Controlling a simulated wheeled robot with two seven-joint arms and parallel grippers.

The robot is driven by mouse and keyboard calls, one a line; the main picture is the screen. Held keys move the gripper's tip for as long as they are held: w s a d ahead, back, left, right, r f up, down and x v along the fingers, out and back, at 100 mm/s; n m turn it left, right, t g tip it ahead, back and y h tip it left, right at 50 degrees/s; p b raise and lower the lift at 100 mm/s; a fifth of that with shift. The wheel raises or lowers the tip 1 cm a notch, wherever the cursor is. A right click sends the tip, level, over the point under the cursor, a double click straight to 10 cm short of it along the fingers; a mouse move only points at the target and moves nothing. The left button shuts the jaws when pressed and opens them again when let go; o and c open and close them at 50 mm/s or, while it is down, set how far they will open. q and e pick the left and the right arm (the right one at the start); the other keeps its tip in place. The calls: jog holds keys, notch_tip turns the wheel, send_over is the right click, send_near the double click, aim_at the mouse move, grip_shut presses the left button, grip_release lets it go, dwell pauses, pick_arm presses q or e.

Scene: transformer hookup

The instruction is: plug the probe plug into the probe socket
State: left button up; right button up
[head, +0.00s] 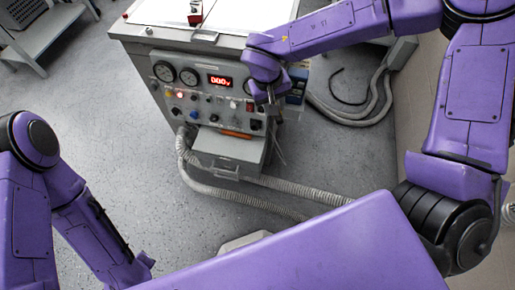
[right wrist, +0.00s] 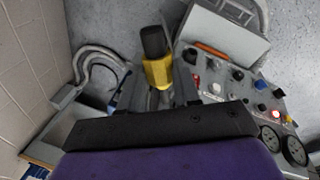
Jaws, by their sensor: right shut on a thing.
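My right gripper (head: 271,106) is at the right end of the grey control panel (head: 185,107), in front of its face. In the right wrist view its jaws (right wrist: 155,90) are shut on a yellow plug with a black end (right wrist: 158,72), apparently the probe plug. The black end points away from the gripper, and open floor shows behind it. In the head view the plug is too small to make out. The panel carries several coloured knobs and sockets; I cannot tell which is the probe socket. My left arm is at the lower left, its gripper out of view.
The panel has round gauges (head: 163,71) and a lit red display (head: 220,81). A grey tray (head: 228,149) juts out below, with an orange item (head: 236,134) above it. Ribbed hoses (head: 215,192) run along the floor. A bench (head: 45,30) stands at the upper left.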

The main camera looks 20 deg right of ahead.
notch_tip(320, 180, down, 18)
jog(key=s+a+m+g+h+b, duration=0.1)
jog(key=s+m+g+b, duration=0.15)
jog(key=m+b, duration=0.7)
notch_tip(320, 180, down, 6)
jog(key=a+m+g+y+b, duration=0.3)
jog(key=m+y+b, duration=0.25)
jog(key=m, duration=0.75)
pick_arm(q)
notch_tip(320, 180, down, 19)
jog(key=b, duration=0.1)
pick_arm(e)
jog(key=a+m+t+y, duration=0.1)
jog(key=m+t+y, duration=0.1)
jog(key=m, duration=0.4)
jog(key=w+a+r+m+t+y, duration=0.1)
jog(key=m+t+y, duration=0.1)
jog(key=m+t, duration=0.2)
jog(key=w+a+r+m+t+y, duration=0.1)
jog(key=m+t+y, duration=0.1)
jog(key=m, duration=0.8)
jog(key=shift+w+a+r+t+y, duration=0.15)
jog(key=shift+a+t+y, duration=0.1)
jog(key=shift+t, duration=0.3)
pick_arm(q)
jog(key=shift+f, duration=0.15)
